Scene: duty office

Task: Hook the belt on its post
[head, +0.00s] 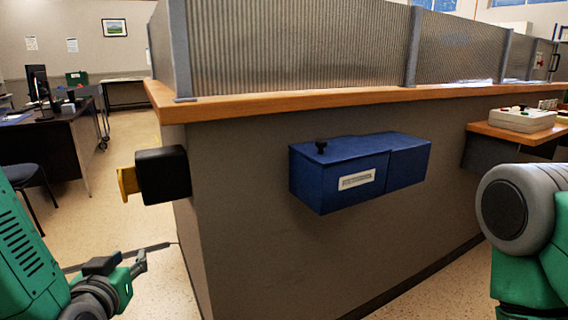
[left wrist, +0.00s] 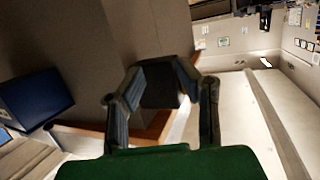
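A black box-shaped belt housing (head: 163,175) is at the left end of the grey counter wall. A yellow tab (head: 128,183), apparently the belt's end, sticks out of its left side. My left gripper (head: 124,274) is below and left of the housing, apart from it, with nothing visible in it. In the left wrist view its fingers (left wrist: 160,100) stand apart, and a dark block, apparently the housing (left wrist: 161,88), shows between them. I cannot make out the belt's post. Only part of my right arm shows at the right; its gripper is out of view.
The wooden counter top (head: 290,101) carries ribbed screens. A desk (head: 55,140) and chair (head: 27,176) stand at left. The floor left of the counter is open.

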